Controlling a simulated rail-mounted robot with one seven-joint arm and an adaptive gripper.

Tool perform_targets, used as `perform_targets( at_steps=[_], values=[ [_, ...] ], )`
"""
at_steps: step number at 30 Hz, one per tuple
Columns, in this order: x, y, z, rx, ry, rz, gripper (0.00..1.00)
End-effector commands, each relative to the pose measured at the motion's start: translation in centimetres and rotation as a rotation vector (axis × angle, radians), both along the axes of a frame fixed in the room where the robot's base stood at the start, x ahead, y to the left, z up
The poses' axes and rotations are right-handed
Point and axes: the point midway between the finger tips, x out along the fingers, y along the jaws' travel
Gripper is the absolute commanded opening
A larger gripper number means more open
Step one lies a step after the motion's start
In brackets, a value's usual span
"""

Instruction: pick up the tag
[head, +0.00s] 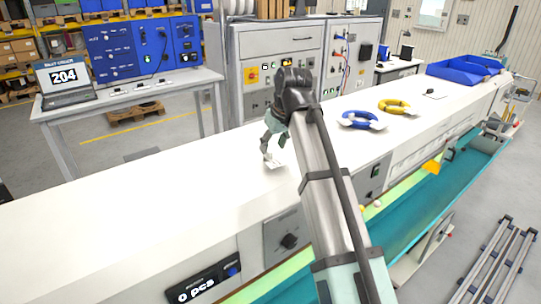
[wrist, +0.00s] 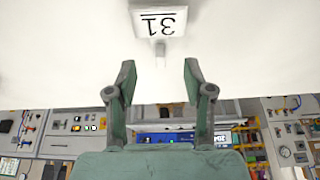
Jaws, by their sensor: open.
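The tag (wrist: 172,22) is a small white plate with a black "31" and a line, upside down in the wrist view. A narrow pale tab extends from it toward my gripper (wrist: 158,75). My gripper is open, with its two fingers on either side of a clear gap. The tag lies beyond the fingertips, apart from them, roughly in line with the gap. In the head view my gripper (head: 267,153) points down low over the white bench top, and the pale tag (head: 277,168) shows just by its fingertips, partly hidden.
The long white bench (head: 130,215) is mostly clear to the left. A blue cable coil (head: 358,121), a yellow cable coil (head: 394,106) and blue bins (head: 465,68) lie farther right. A laptop (head: 63,80) reading 204 stands on a separate table behind.

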Motion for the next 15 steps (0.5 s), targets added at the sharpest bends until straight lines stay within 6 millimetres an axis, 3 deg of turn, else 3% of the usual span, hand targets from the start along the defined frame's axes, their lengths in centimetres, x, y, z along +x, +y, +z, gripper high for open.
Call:
perform_targets(
  at_steps=[8, 15],
  values=[
    [0.2, 0.2, -1.2, 0.0, 0.001, 0.0, 0.52],
    [0.9, 0.7, -3.8, -0.001, 0.002, 0.001, 0.52]
  ],
)
